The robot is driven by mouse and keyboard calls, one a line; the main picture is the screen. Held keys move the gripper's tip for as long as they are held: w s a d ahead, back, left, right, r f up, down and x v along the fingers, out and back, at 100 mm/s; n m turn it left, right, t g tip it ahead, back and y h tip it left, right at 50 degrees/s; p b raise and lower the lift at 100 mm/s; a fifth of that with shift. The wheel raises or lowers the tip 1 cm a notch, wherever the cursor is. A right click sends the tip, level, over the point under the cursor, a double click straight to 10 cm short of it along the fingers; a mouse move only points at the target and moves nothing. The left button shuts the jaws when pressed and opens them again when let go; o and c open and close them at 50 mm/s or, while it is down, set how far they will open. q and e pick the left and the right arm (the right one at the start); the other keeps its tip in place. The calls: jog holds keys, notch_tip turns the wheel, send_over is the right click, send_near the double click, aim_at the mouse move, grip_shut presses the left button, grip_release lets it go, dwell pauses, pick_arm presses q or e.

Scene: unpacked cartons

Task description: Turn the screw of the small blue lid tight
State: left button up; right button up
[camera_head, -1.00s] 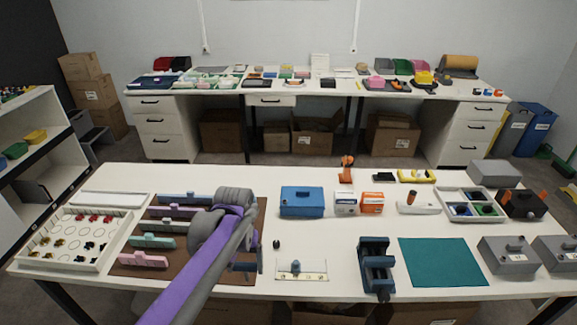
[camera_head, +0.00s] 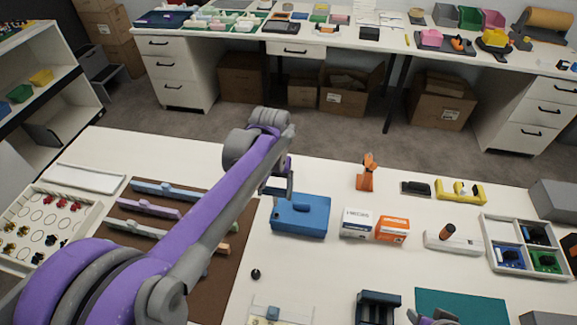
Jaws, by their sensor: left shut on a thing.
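My left arm reaches in from the lower left, and its gripper (camera_head: 277,190) hangs by the left back edge of a blue box (camera_head: 307,216). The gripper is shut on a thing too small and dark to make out. Whether it touches the box I cannot tell. The box stands on the table with its lid down. A small blue part (camera_head: 273,313) sits on a pale plate at the bottom edge; I cannot tell which of the two is the task's lid. No screw is clear. A grey part at the bottom edge seems to be my right gripper (camera_head: 432,319), mostly cut off.
A brown mat (camera_head: 228,268) with coloured bars lies under my left arm. White and orange cartons (camera_head: 392,230) stand right of the blue box. A dark blue vise (camera_head: 378,306) and a teal mat (camera_head: 460,304) are in front. Bare tabletop lies between.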

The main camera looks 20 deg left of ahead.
aim_at(276, 203)
pick_arm(q)
jog(key=shift+w, duration=0.25)
jog(key=shift+s+f+b, duration=0.3)
jog(key=shift+f+b, duration=0.35)
jog(key=shift+f, duration=0.3)
jog(key=shift+f+b, duration=0.45)
jog(key=shift+f, duration=0.35)
jog(key=shift+r, duration=0.25)
jog(key=shift+w, duration=0.1)
jog(key=shift+f, duration=0.15)
jog(key=shift+f+b, duration=0.65)
jog(key=shift+f, duration=0.55)
